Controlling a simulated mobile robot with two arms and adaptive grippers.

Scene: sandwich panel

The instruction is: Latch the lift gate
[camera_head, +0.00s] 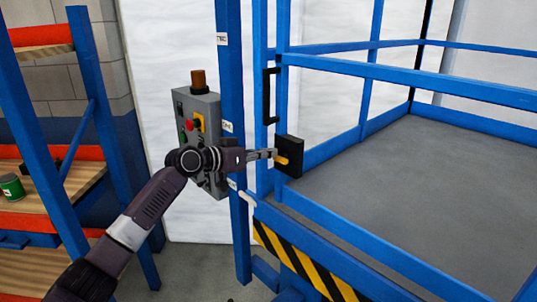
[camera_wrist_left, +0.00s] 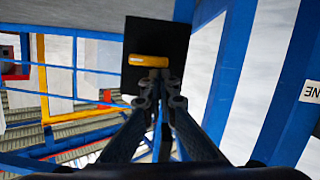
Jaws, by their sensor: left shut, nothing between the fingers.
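The black latch box (camera_head: 292,150) with a yellow lever (camera_head: 282,160) sits on the blue lift gate (camera_head: 283,90) at its post. A black handle (camera_head: 267,97) is on the gate above it. My left gripper (camera_head: 273,154) is shut and empty, its tips right at the lever. In the left wrist view the latch box (camera_wrist_left: 170,35) shows ahead, and the yellow lever (camera_wrist_left: 149,60) lies horizontal just beyond the closed fingertips (camera_wrist_left: 160,77). I cannot tell whether the tips touch the lever. My right gripper is not in view.
A grey control box (camera_head: 200,125) with a red button and a yellow part stands left of the blue column (camera_head: 231,70), behind my left arm. The grey platform floor (camera_head: 430,170) is bare. A shelf rack with a green can (camera_head: 11,187) is at far left.

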